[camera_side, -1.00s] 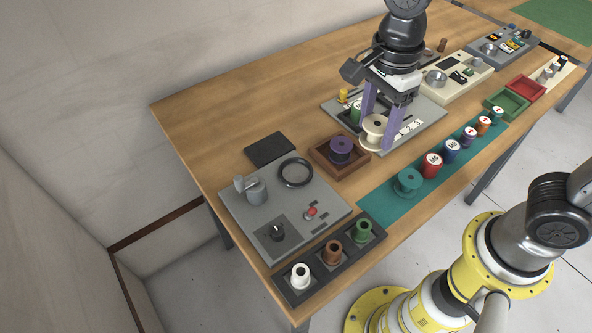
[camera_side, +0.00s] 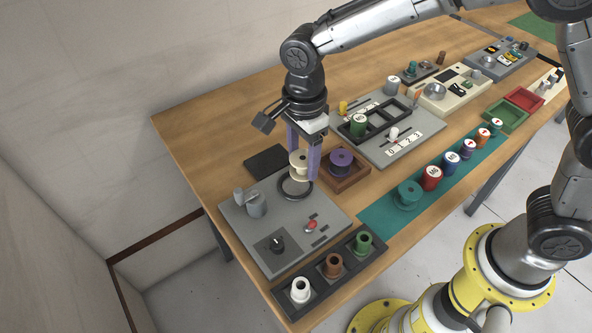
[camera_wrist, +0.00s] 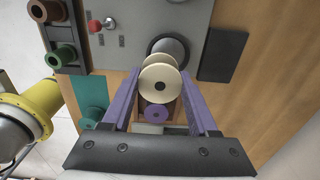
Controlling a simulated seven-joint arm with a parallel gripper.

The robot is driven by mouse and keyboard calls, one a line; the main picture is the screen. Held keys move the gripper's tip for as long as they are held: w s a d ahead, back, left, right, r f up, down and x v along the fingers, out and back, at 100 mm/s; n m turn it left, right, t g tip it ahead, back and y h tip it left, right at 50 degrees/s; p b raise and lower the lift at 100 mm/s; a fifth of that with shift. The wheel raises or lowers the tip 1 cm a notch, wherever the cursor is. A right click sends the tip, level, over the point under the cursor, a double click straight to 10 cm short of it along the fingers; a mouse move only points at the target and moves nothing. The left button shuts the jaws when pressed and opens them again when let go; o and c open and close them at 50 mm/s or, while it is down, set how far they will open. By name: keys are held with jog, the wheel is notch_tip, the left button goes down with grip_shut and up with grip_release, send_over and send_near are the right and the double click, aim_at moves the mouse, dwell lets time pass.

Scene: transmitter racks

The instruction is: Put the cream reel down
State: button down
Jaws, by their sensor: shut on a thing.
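The cream reel (camera_side: 299,164) is between the purple fingers of my gripper (camera_side: 303,165), which is shut on it. In the side view it is over the black ring (camera_side: 294,189) on the grey panel (camera_side: 250,231), at its far right part. I cannot tell exactly how high it is above the ring. In the wrist view the cream reel (camera_wrist: 160,84) lies between the fingers and partly covers the dark ring (camera_wrist: 172,48).
A wooden tray (camera_side: 356,179) with a purple reel (camera_side: 341,160) stands close to the right. A black pad (camera_side: 268,161) lies behind the panel.

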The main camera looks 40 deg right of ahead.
aim_at(296, 170)
jog(key=shift+w+a+f, duration=0.25)
jog(key=shift+w+f, duration=0.25)
jog(key=shift+f, duration=0.2)
jog(key=shift+w+a+f, duration=0.1)
jog(key=shift+f, duration=1.5)
jog(key=shift+f, duration=0.2)
jog(key=shift+c, duration=0.8)
grip_release()
jog(key=shift+r, duration=0.15)
